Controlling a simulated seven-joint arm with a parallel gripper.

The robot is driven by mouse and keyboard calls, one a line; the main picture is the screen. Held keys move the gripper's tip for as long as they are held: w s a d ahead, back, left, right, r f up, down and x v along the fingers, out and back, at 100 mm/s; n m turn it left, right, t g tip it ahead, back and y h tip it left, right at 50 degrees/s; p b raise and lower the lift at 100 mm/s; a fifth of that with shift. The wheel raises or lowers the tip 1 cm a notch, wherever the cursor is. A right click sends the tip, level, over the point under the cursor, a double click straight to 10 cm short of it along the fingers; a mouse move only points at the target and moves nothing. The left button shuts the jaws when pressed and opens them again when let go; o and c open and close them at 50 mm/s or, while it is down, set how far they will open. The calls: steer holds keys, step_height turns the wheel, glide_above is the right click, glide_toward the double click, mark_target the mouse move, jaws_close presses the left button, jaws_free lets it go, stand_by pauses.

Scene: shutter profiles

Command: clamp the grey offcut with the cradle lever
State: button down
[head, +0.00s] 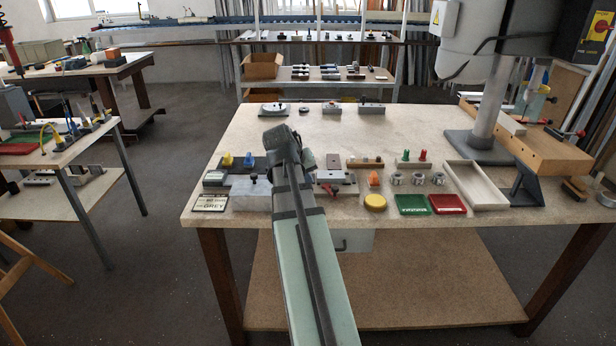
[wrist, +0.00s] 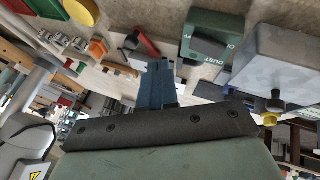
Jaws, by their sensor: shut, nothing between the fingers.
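In the wrist view my gripper (wrist: 157,82) is shut and empty, its dark blue fingers together above the bench. In the head view my arm hides it. A cradle-like grey fixture (head: 342,178) with a red lever (head: 327,189) stands just right of my arm. The red lever also shows in the wrist view (wrist: 146,41), beyond the fingertips and apart from them. Its exact position is hard to tell. A grey block (head: 250,190) with a dark knob lies left of my arm. I cannot make out the grey offcut for certain.
A green box marked DUST (wrist: 208,45) is close to the fingers. Right of the fixture are a yellow disc (head: 375,202), green tray (head: 412,205), red tray (head: 448,204) and pale tray (head: 487,185). A sign (head: 210,203) reads GREY. The bench middle behind is mostly clear.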

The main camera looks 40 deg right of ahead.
mark_target(335, 189)
steer(key=x, duration=0.7)
steer(key=shift+d+f, duration=0.15)
steer(key=shift+f, duration=0.05)
steer(key=shift+s+d+f, duration=0.1)
steer(key=shift+s+d, duration=0.4)
steer(key=shift+d, duration=0.4)
steer(key=shift+s+d+f, duration=0.1)
steer(key=shift+s+d, duration=0.3)
steer(key=shift+d, duration=0.4)
steer(key=shift+s+d+n+t, duration=0.25)
steer(key=shift+s+n+t, duration=0.05)
steer(key=shift+n, duration=0.2)
steer(key=shift+s+d+n+t+y, duration=0.15)
steer(key=shift+s+d+n+t, duration=0.2)
steer(key=shift+n, duration=0.25)
steer(key=shift+s+d+n+t+y, duration=0.15)
steer(key=shift+s+d+n+t, duration=0.15)
steer(key=shift+n, duration=0.3)
steer(key=d+n, duration=0.1)
steer(key=d+n+t+y, duration=0.1)
steer(key=shift+s+n, duration=0.2)
steer(key=shift+n, duration=0.1)
steer(key=shift+d+t, duration=0.25)
steer(key=shift+d, duration=1.35)
steer(key=shift+s, duration=0.1)
